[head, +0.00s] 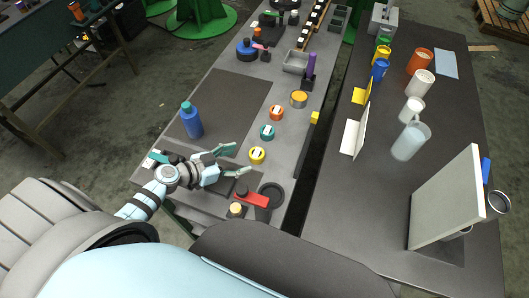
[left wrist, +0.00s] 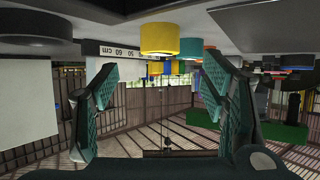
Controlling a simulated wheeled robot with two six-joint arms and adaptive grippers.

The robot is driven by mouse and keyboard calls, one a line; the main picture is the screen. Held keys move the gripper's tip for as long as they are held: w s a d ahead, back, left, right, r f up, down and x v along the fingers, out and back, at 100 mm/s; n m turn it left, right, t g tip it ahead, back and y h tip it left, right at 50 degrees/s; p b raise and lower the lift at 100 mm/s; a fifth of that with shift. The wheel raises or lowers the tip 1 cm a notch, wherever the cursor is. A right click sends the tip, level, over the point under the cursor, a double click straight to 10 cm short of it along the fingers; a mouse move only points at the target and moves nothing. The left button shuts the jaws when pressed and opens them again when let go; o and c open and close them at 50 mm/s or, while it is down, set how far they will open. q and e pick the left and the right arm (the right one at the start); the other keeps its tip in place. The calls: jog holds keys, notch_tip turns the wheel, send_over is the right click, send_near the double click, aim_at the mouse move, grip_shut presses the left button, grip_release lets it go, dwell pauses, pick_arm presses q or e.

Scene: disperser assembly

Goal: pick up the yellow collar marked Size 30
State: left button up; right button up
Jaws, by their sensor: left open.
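A yellow collar (head: 257,155) with a small white label stands on the left table, nearest in a row of coloured collars; the writing is too small to read. My left gripper (head: 241,160) is open and empty, its fingers pointing at the yellow collar from the left, a short gap away. In the left wrist view, which looks upside down, the yellow collar (left wrist: 159,38) shows between and beyond the two open fingers. My right gripper is not in view.
A teal collar (head: 267,131) and an orange collar (head: 276,112) stand just behind the yellow one. A blue bottle (head: 192,121) stands to the left on a dark mat (head: 235,95). A red piece (head: 252,199) and a black ring (head: 272,194) lie in front.

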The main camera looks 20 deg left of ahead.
aim_at(255, 154)
pick_arm(q)
jog(key=b+x, duration=0.2)
jog(key=x, duration=0.5)
jog(key=shift+w+d+r, duration=0.1)
jog(key=shift+r, duration=0.1)
jog(key=c, duration=0.9)
grip_shut()
